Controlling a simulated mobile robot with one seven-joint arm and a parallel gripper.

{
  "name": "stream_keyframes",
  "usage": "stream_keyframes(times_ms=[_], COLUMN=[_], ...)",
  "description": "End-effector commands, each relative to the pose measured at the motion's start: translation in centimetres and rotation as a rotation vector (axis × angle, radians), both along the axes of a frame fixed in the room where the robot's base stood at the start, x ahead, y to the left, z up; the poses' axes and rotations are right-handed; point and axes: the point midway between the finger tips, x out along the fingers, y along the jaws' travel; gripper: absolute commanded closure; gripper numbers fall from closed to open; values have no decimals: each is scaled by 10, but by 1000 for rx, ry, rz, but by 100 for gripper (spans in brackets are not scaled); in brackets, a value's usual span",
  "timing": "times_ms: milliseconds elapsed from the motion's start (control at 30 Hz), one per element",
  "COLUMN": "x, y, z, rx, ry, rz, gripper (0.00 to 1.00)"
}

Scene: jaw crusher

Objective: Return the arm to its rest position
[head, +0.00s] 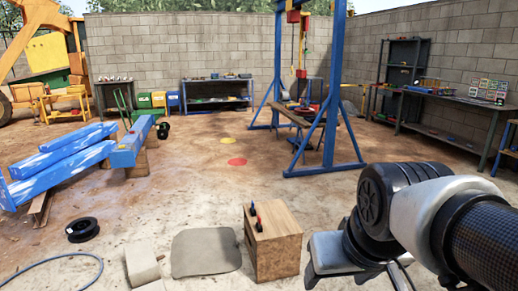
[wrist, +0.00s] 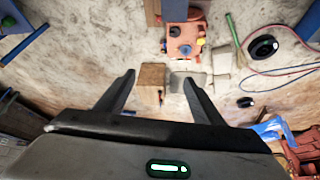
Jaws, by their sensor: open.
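My arm reaches in from the right edge of the head view, with my gripper (head: 358,278) low in the picture, partly cut off by the bottom edge. In the wrist view both fingers of my gripper (wrist: 158,80) stand wide apart with nothing held between them. The wooden box (head: 275,255) stands on the ground left of the gripper in the head view. It also shows beyond the fingers in the wrist view (wrist: 152,75), apart from them.
A grey mat (head: 206,252), a pale block (head: 142,264) and a black reel (head: 83,229) are on the ground to the left. A blue gantry frame (head: 335,95) stands behind.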

Motion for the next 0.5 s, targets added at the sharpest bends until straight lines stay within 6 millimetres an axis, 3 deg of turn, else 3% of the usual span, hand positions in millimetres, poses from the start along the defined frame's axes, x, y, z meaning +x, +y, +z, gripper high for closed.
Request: stream_keyframes(times_ms=[200, 500], x=[-43, -40], y=[-11, -10], z=[10, 85], rx=[20, 18], ry=[-15, -11], rz=[-65, -59], gripper=[38, 38])
